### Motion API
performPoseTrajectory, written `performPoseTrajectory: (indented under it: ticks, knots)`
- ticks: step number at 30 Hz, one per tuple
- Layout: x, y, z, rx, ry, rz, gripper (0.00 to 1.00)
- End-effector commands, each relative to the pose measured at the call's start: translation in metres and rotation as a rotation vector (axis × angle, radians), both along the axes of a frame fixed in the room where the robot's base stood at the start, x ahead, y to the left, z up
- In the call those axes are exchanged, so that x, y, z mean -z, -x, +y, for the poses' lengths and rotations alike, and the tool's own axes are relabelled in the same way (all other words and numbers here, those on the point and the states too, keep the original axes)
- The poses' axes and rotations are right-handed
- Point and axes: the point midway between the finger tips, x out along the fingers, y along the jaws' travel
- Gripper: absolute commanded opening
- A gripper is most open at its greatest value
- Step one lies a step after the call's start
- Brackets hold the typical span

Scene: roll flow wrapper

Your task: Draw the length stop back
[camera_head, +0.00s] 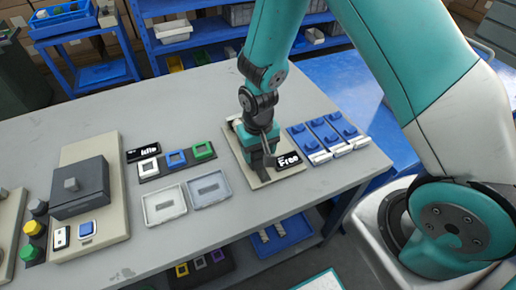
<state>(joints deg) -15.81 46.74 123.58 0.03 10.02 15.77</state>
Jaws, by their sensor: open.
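My gripper (264,152) is in the head view, pointing down over a beige base plate (258,183) near the table's right front. It is open, and its dark fingers reach close to the plate. I cannot make out the length stop for certain; the gripper and wrist hide most of what stands on this plate. A black sign reading "Free" (289,161) stands at the plate's right side, just right of the fingers. Whether the fingers touch anything is too small to tell.
Blue blocks with white ends (328,137) lie right of the plate. Two shallow trays (164,204) and a row of square frames (177,159) by an "Idle" sign (143,151) lie left. A grey box unit (80,188) stands further left. The table's back left is clear.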

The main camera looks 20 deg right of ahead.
Motion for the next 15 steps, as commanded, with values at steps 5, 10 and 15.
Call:
performPoseTrajectory:
  ticks: [5,10,15]
  knots:
    - [0.0,-0.001,0.002,-0.002,-0.001,-0.003,0.62]
    - [-0.006,-0.002,0.002,-0.002,-0.002,-0.007,0.62]
    - [-0.033,-0.003,0.001,-0.001,-0.004,-0.011,0.62]
